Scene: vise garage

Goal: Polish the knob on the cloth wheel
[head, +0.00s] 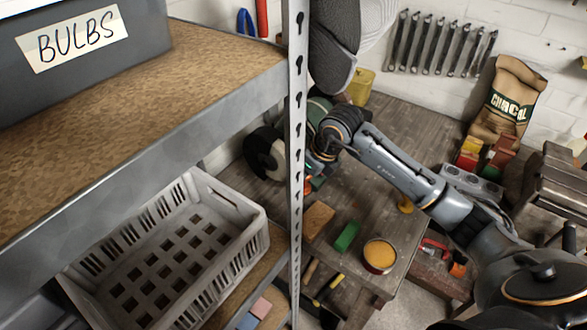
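A bench machine with a greenish body (318,108) stands at the back left of the wooden workbench, partly hidden by the shelf post. A round dark wheel with a pale middle (268,153) shows at its left; I cannot tell whether it is the cloth wheel. My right arm reaches in from the right, and my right gripper (322,158) is beside the machine, close to the post. Its fingers are too small and covered to read, and no knob shows clearly in them. A small yellow round thing (405,205) lies under my forearm. My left gripper is out of view.
A metal shelf post (296,165) stands close in front of the bench. The shelf holds a BULBS bin (80,45) and a white crate (165,250). A brown block (318,219), green block (347,236) and orange-topped tin (380,255) occupy the bench front.

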